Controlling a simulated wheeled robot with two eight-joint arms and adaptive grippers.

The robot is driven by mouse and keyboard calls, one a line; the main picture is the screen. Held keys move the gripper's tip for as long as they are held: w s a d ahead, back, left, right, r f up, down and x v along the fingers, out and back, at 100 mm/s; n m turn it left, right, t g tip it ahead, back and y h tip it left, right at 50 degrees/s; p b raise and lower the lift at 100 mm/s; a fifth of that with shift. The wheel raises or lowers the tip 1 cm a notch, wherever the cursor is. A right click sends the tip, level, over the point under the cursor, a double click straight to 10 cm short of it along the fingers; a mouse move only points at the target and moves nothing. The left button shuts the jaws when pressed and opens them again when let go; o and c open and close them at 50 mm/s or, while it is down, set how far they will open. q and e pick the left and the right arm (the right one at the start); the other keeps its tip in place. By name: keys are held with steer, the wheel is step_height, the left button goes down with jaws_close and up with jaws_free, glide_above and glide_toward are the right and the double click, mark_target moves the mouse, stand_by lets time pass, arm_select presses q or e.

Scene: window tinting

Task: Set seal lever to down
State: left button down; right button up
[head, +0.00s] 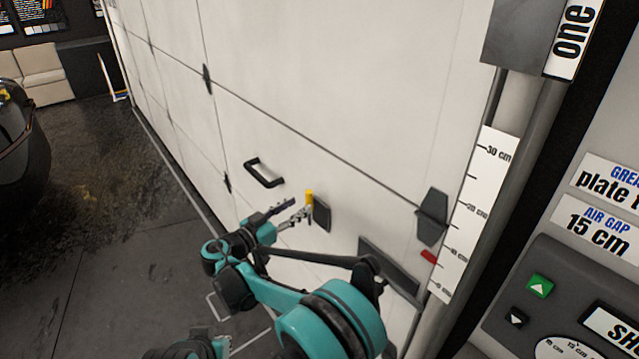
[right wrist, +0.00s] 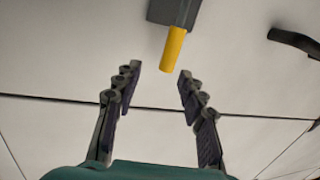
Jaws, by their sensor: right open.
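The seal lever is a short yellow handle (head: 309,197) on a dark grey mounting block (head: 322,214) on the white door panel. In the head view the yellow part stands up at the block's upper left edge. In the right wrist view the yellow handle (right wrist: 172,50) hangs from the block (right wrist: 174,12) at the top of the picture. My right gripper (head: 293,211) is beside the lever. Its two fingers (right wrist: 158,76) are spread, with the handle's tip just beyond the gap between them and nothing held. My left gripper is not in view.
A black door handle (head: 264,173) sits left of the lever. Right of it are a dark plate (head: 388,266), a hinge-like bracket (head: 432,217) and a centimetre scale (head: 476,212) with a red marker (head: 429,257). A control panel (head: 570,300) stands at far right.

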mark_target(309, 194)
steer(key=shift+m, duration=0.3)
steer(key=shift+w+a+b+x, duration=0.15)
steer(key=shift+b+x, duration=0.15)
steer(key=shift+x, duration=0.9)
steer(key=shift+w+a+b+x, duration=0.15)
steer(key=shift+b+x, duration=0.2)
steer(key=shift+x, duration=0.85)
steer(key=shift+w+a+b+x, duration=0.15)
steer(key=shift+b+x, duration=0.15)
steer(key=shift+x, duration=0.9)
steer(key=shift+r, duration=0.2)
jaws_close()
